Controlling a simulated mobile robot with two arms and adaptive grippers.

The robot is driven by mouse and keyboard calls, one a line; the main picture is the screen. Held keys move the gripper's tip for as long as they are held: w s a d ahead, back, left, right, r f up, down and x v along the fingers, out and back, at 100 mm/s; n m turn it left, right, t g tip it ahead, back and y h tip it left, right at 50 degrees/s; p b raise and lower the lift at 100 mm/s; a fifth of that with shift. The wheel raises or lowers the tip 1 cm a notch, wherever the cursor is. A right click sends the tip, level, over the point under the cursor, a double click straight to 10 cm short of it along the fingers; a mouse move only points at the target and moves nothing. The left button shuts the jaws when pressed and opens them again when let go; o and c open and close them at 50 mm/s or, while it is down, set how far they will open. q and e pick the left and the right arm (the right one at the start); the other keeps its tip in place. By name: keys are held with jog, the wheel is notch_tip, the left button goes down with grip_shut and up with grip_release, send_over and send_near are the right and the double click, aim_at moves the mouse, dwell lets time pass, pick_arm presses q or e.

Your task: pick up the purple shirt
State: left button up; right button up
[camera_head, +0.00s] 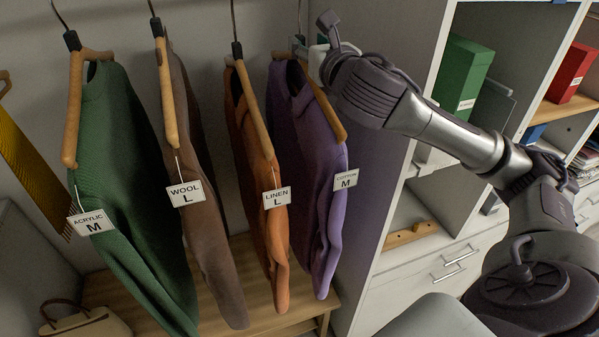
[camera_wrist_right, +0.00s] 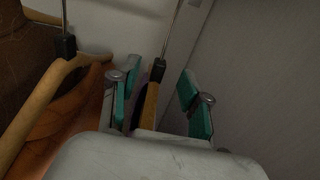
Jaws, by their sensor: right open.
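The purple shirt (camera_head: 312,150) hangs on a wooden hanger (camera_head: 325,105) at the right end of the row, with a tag reading COTTON M (camera_head: 346,179). My right gripper (camera_head: 304,52) is at the top of this hanger, near its hook; the arm partly hides it. In the right wrist view my right gripper (camera_wrist_right: 160,98) is open, with teal-padded fingers on either side of a wooden hanger (camera_wrist_right: 151,104) and its dark hook. A narrow strip of dark purple cloth shows beside that hanger. My left gripper is not in view.
An orange shirt (camera_head: 256,165) hangs close left of the purple one, then a brown (camera_head: 195,185) and a green one (camera_head: 118,165). A shelf wall (camera_head: 393,160) stands close on the right. A wooden bench (camera_head: 262,297) is below, with a handbag (camera_head: 85,322) at left.

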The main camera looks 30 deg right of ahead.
aim_at(302, 38)
jog(key=shift+p+x, duration=0.4)
jog(key=shift+x, duration=0.7)
jog(key=p+x, duration=0.1)
jog(key=x, duration=0.2)
jog(key=shift+w+d+f, duration=0.1)
jog(key=shift+w, duration=0.1)
jog(key=shift+w+f, duration=0.15)
jog(key=shift+w, duration=0.25)
jog(key=shift+s, duration=0.15)
jog(key=shift+c, duration=1.6)
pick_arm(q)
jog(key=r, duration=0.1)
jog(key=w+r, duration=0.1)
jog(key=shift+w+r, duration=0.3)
pick_arm(e)
grip_shut()
